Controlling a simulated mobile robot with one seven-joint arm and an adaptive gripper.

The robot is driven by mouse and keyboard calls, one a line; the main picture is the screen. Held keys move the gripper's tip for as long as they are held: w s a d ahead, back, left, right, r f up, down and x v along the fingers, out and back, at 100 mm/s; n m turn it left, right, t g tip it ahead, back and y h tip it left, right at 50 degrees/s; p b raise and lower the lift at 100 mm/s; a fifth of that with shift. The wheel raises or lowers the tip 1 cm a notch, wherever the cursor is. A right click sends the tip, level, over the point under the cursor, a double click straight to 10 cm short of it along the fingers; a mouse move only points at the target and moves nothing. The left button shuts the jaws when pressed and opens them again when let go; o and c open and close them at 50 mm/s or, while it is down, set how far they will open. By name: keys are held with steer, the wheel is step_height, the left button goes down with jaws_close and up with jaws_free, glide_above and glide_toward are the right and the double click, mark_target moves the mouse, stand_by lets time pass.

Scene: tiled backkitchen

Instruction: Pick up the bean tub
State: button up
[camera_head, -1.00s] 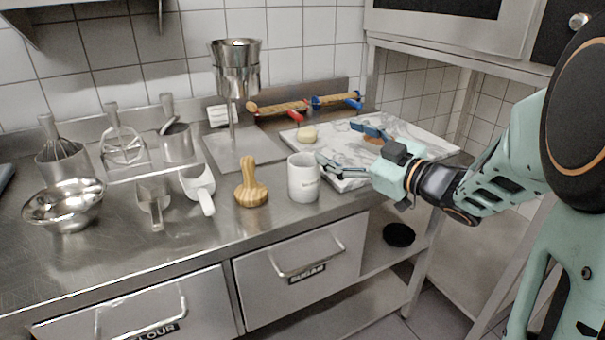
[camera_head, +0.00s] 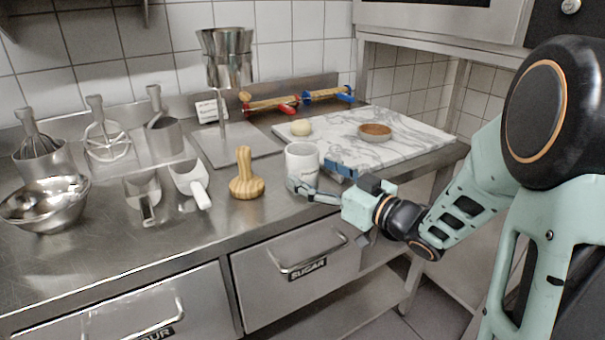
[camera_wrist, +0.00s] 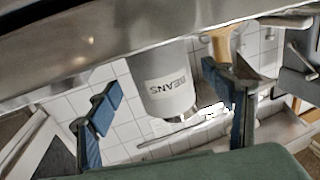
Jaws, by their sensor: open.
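The bean tub (camera_head: 302,160) is a white cylinder standing upright on the steel counter, close to the front edge. In the wrist view the tub (camera_wrist: 172,92) appears upside down with "BEANS" printed on its side. My gripper (camera_head: 319,179) is open at the tub's front right, with one blue-padded finger overlapping its lower front in the head view. In the wrist view the tub shows between the spread fingers of my gripper (camera_wrist: 163,92). I cannot tell whether either finger touches it.
A wooden tamper (camera_head: 246,178) stands left of the tub, with a white scoop (camera_head: 190,182) beyond. A marble board (camera_head: 400,150) behind right holds a dough ball (camera_head: 301,127) and a brown-filled dish (camera_head: 375,131). Drawers (camera_head: 300,255) lie below the counter edge.

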steer(key=x, duration=0.4)
steer(key=shift+a+b, duration=0.1)
steer(key=shift+b, duration=0.2)
steer(key=c, duration=1.6)
steer(key=shift+r, duration=0.2)
